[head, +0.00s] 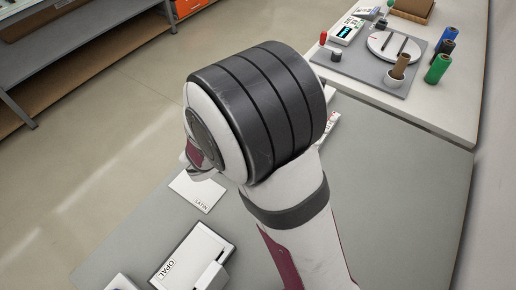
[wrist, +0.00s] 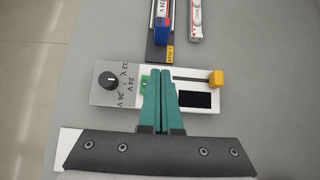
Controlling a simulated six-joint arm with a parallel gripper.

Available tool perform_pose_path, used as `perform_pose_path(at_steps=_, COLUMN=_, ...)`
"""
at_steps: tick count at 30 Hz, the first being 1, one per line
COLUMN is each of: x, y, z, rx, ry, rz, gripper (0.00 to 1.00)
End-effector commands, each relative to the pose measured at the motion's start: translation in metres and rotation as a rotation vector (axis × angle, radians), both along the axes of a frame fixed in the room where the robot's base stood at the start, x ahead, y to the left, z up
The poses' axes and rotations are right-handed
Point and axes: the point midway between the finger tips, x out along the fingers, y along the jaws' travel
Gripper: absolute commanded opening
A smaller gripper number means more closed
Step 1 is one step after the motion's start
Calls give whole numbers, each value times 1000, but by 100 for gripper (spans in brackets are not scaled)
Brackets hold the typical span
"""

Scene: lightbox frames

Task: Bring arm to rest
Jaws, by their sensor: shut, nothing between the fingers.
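In the wrist view, my gripper (wrist: 163,74) has its two green fingers together with nothing between them. The fingers overlie a panel (wrist: 125,92) with a black dial (wrist: 108,80) marked 12 V, 24 V and 36 V, and a slot ending at a yellow knob (wrist: 216,78). I cannot tell whether the fingertips touch the panel. In the head view, my arm fills the middle, and the gripper is hidden behind it.
A black rail with a blue block (wrist: 165,34) and a white strip (wrist: 195,18) lie beyond the panel. A SATIN sheet (head: 197,191) and an OPAL box (head: 190,254) lie on the grey table (head: 395,190). Spools (head: 437,69) stand at the back right.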

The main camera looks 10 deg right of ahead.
Motion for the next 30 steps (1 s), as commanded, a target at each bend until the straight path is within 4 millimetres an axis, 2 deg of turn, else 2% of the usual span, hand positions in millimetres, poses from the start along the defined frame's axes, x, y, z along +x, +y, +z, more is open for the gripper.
perform_pose_path(at_steps=6, x=0, y=-1, z=1, rx=2, ry=-2, rz=-6, gripper=0)
perform_pose_path(at_steps=8, x=-5, y=-9, z=8, rx=33, ry=-30, rz=-80, gripper=0)
perform_pose_path(at_steps=11, x=-42, y=-50, z=40, rx=194, ry=-173, rz=-503, gripper=0)
perform_pose_path(at_steps=12, x=-72, y=-69, z=54, rx=294, ry=-258, rz=-772, gripper=0)
perform_pose_path(at_steps=14, x=-125, y=-83, z=69, rx=456, ry=-382, rz=-1222, gripper=0)
perform_pose_path(at_steps=15, x=-161, y=-80, z=75, rx=559, ry=-447, rz=-1524, gripper=0)
perform_pose_path(at_steps=17, x=-203, y=-62, z=81, rx=690, ry=-505, rz=-1931, gripper=0)
perform_pose_path(at_steps=18, x=-222, y=-46, z=84, rx=759, ry=-517, rz=-2161, gripper=0)
perform_pose_path(at_steps=21, x=-248, y=-10, z=92, rx=862, ry=-486, rz=-2561, gripper=0)
perform_pose_path(at_steps=24, x=-256, y=8, z=97, rx=896, ry=-449, rz=-2727, gripper=0)
perform_pose_path(at_steps=30, x=-256, y=10, z=98, rx=897, ry=-441, rz=-2743, gripper=0)
